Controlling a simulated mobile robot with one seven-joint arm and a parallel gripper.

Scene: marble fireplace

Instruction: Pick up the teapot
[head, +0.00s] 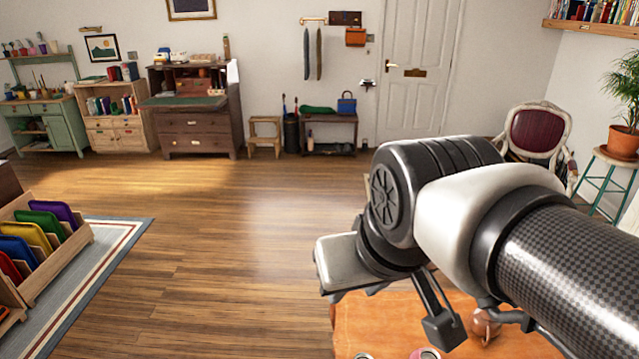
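A copper-coloured rounded object (487,328), possibly the teapot, stands on an orange-brown wooden table (380,322) at the lower right. My arm hides much of it, so I cannot tell its full shape. My gripper (443,326) hangs over the table, to the left of the copper object in the picture. I cannot see anything held.
Tops of two round items, one a pinkish can-like thing (425,354), show at the bottom edge on the table. A wooden rack (62,262) with coloured trays stands on a rug at left. The wooden floor (230,240) between is clear. A chair (537,132) stands behind.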

